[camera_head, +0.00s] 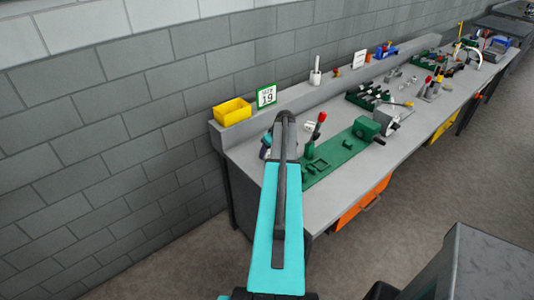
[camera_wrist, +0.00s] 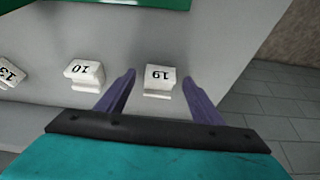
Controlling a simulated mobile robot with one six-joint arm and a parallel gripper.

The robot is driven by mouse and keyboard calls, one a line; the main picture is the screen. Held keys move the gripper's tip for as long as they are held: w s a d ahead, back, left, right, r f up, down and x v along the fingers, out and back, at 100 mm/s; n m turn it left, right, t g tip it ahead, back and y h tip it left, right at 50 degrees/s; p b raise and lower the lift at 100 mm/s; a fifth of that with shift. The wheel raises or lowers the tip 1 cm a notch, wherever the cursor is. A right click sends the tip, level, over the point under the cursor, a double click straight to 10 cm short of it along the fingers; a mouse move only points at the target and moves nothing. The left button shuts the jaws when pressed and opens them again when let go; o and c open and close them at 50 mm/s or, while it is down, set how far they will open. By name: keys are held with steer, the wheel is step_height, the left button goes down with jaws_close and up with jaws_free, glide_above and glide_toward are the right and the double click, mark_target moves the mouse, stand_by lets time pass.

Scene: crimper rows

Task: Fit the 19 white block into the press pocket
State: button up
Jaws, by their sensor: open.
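In the wrist view, the white block marked 19 (camera_wrist: 160,77) rests on the grey bench top (camera_wrist: 215,40). My gripper (camera_wrist: 159,80) is open, with one dark finger on each side of the block. I see gaps between block and fingers; I cannot tell how high the fingers are. In the head view my arm hides the block and most of the gripper. There a green fixture plate (camera_head: 345,150) on the bench carries a raised square frame (camera_head: 317,167), which looks like the press pocket, by a red-knobbed lever (camera_head: 317,128).
White blocks marked 10 (camera_wrist: 86,75) and 13 (camera_wrist: 10,73) lie to the left of block 19. A sign reading 19 (camera_head: 267,96) and a yellow bin (camera_head: 233,112) stand on the back ledge. Tool racks (camera_head: 372,97) stand farther along the bench. The bench edge is near the gripper's right.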

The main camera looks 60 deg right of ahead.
steer(key=shift+f, duration=0.1)
stand_by(0.5)
steer(key=c, duration=1.2)
steer(key=shift+r+b, duration=1.95)
steer(key=shift+r, duration=3.05)
steer(key=shift+w, duration=0.1)
